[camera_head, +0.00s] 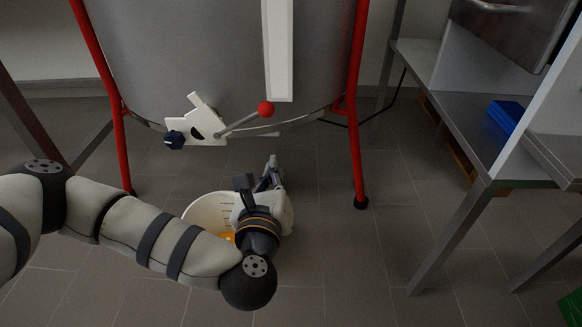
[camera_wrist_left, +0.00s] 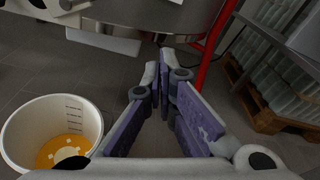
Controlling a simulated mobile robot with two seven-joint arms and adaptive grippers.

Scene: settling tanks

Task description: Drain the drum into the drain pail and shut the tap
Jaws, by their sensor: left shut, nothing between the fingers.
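The drum (camera_head: 200,60) is a large grey steel vessel on red legs. At its lower front are a white bracket (camera_head: 207,128), a dark blue knob (camera_head: 175,140) and a grey lever with a red ball end (camera_head: 265,108). Which of these is the tap I cannot tell for sure. The white drain pail (camera_head: 200,208) stands on the floor below, partly hidden by my left arm; in the left wrist view the pail (camera_wrist_left: 92,122) holds some orange-yellow liquid with pale patches. My left gripper (camera_head: 272,165) is shut and empty, beside the pail and below the lever. My right gripper is not in view.
A steel bench (camera_head: 440,90) with a blue item (camera_head: 507,115) stands at the right. A wooden pallet (camera_wrist_left: 262,112) with stacked clear goods is under it. A green object (camera_head: 572,305) is at the lower right edge. Tiled floor (camera_head: 340,260) is clear in front.

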